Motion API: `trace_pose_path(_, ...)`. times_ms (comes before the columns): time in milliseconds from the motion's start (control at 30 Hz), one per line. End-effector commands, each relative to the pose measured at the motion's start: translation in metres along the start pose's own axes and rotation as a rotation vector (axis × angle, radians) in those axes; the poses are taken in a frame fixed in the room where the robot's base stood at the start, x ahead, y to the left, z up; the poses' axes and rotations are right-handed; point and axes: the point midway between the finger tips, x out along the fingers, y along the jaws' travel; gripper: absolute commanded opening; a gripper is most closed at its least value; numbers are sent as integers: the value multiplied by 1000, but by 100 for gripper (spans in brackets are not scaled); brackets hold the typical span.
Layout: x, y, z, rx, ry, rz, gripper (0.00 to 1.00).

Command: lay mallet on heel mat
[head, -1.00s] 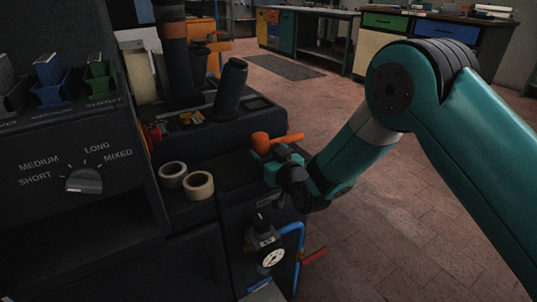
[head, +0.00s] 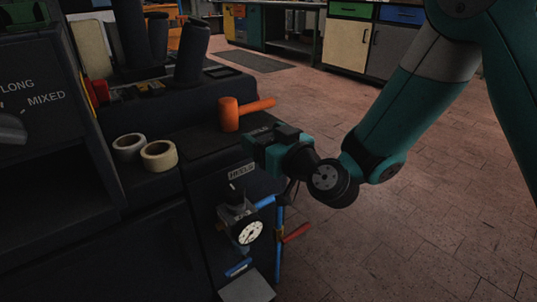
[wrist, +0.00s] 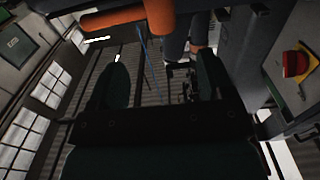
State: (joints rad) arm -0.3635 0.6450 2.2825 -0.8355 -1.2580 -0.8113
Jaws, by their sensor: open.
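The mallet has an orange head (head: 229,114) and an orange handle (head: 257,105) pointing right. Its head stands upright at the back of the dark heel mat (head: 202,145), on the ledge above the HEELS label. My gripper (head: 262,142) is just in front of the mallet and below its handle, apart from it as far as I can tell. In the wrist view, my gripper's two dark fingers (wrist: 163,80) are spread with nothing between them. The mallet (wrist: 115,19) shows beyond them at the top. My gripper hides the mat's right part in the head view.
Two tape rolls (head: 158,155) stand left of the mat. A dark upright cylinder (head: 192,54) rises behind it. A pressure gauge (head: 250,232) with blue and red pipes is below the ledge. A red knob (wrist: 296,63) shows at right in the wrist view. The floor at right is clear.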

Motion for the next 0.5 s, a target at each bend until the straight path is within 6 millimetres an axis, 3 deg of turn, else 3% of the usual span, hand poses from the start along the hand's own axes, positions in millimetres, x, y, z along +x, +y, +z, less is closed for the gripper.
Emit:
trace_pose_path(333, -9, -2, -3, 2, -5, -13, 74)
trace_pose_path(500, -22, -25, -20, 30, -99, -161, 74)
